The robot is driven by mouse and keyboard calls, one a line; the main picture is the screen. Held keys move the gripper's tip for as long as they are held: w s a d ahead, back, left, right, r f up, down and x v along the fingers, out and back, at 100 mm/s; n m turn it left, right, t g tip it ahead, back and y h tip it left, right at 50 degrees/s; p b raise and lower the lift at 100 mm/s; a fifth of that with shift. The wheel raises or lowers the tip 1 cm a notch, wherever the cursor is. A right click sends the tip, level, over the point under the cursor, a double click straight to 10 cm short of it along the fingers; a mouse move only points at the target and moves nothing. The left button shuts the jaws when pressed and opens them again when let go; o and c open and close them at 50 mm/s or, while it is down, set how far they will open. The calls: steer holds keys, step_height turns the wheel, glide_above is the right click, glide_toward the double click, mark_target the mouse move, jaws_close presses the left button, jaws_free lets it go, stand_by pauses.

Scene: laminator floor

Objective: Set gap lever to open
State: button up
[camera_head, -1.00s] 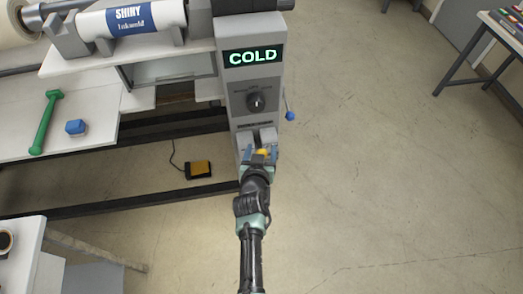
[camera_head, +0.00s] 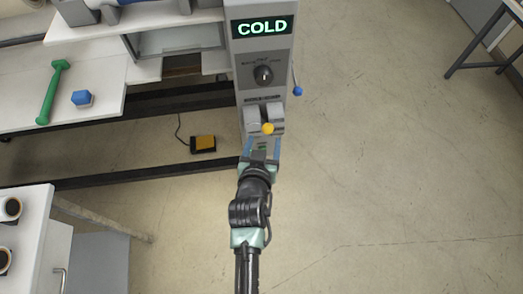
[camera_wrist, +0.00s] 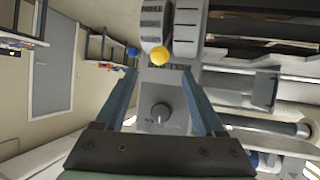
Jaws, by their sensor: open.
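A yellow ball knob (camera_head: 267,128) sits at the lower front of the grey machine column, by two light grey blocks (camera_head: 252,117). It also shows in the wrist view (camera_wrist: 159,56), beyond the fingertips. A thin lever with a blue ball (camera_head: 298,91) sticks out on the column's right side. The frames carry no readable label telling which is the gap lever. My gripper (camera_head: 263,145) is open and empty, just below the yellow knob in the head view. Its two blue fingers stand apart in the wrist view (camera_wrist: 157,85), with nothing between them touching.
A black rotary dial (camera_head: 263,75) and a green COLD display (camera_head: 262,26) are above on the column. A yellow pedal (camera_head: 204,143) lies on the floor.

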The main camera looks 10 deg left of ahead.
steer(key=shift+v, duration=1.9)
